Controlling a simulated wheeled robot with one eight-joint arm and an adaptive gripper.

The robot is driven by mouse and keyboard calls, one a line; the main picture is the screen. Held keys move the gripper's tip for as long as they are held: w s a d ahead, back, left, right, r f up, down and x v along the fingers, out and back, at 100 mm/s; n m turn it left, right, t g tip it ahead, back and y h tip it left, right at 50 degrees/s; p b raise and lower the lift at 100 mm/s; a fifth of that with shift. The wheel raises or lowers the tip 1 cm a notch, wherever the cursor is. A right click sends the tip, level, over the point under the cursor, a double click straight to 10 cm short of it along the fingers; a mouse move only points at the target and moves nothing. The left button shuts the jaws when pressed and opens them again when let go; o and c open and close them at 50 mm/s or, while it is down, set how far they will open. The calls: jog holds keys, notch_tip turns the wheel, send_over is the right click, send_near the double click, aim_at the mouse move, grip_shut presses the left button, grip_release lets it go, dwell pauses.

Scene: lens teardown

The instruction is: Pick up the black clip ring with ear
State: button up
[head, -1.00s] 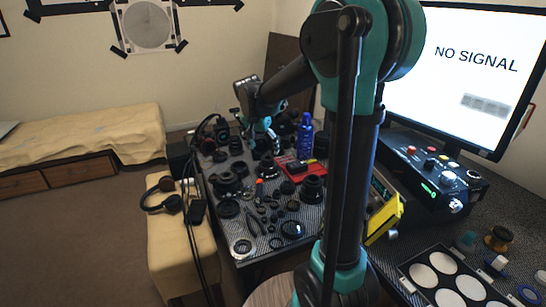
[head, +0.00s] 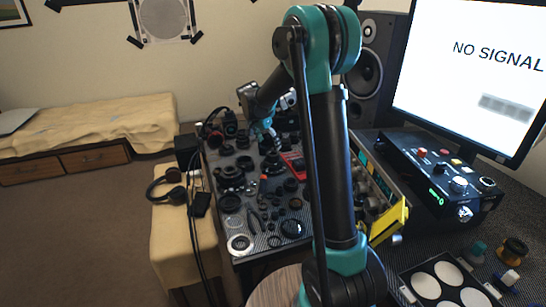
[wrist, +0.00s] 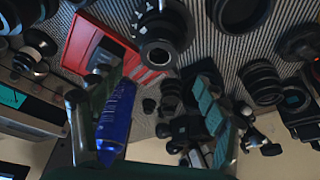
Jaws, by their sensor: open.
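My gripper (head: 265,132) is over the back part of the patterned work table in the head view. In the wrist view my gripper (wrist: 155,85) shows its two fingers spread apart, with teal pads on the right one and nothing held between them. Many black rings and lens parts lie on the table, several small ones (head: 268,227) near its front. I cannot tell which is the black clip ring with ear. A black lens barrel (wrist: 160,40) stands beyond the fingertips in the wrist view.
A blue bottle (wrist: 117,118) stands close to the left finger in the wrist view. A red tray (wrist: 98,48) lies near it. A yellow-edged box (head: 390,221), a control box (head: 440,180) and a monitor (head: 480,70) stand at the right. The table's front is crowded.

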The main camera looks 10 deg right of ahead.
aim_at(272, 152)
jog(key=shift+s+x, duration=0.15)
jog(key=shift+x, duration=1.55)
jog(key=shift+s+x, duration=0.15)
jog(key=shift+x, duration=1.6)
jog(key=shift+a+f, duration=0.15)
jog(key=shift+a, duration=0.05)
jog(key=c, duration=1)
